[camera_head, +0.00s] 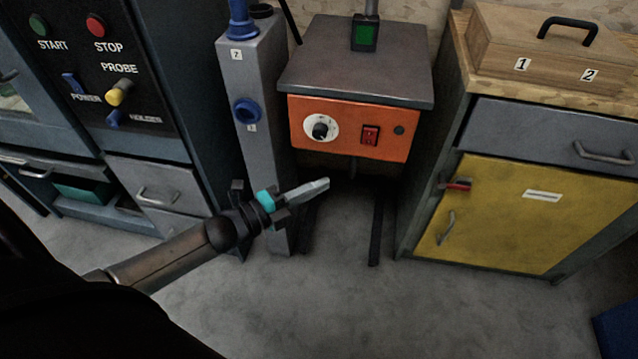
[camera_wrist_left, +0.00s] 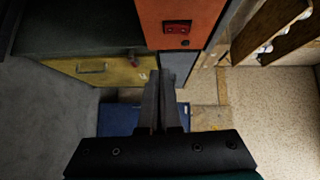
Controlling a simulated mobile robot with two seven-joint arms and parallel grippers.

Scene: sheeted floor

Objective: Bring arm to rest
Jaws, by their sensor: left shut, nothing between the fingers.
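My left arm (camera_head: 165,258) reaches in from the lower left in the head view. My left gripper (camera_head: 318,187) is shut and empty, in front of the grey post and below the orange panel. Its two dark fingers lie together in the left wrist view (camera_wrist_left: 162,85). My right gripper is in neither view.
An orange panel (camera_head: 348,144) with a dial and red switch sits under a grey tabletop (camera_head: 350,80). A grey post (camera_head: 265,150) stands left of it, beside a control cabinet (camera_head: 150,130). A yellow-door cabinet (camera_head: 530,220) stands right, bearing a wooden box (camera_head: 510,55). The front floor (camera_head: 330,310) is clear.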

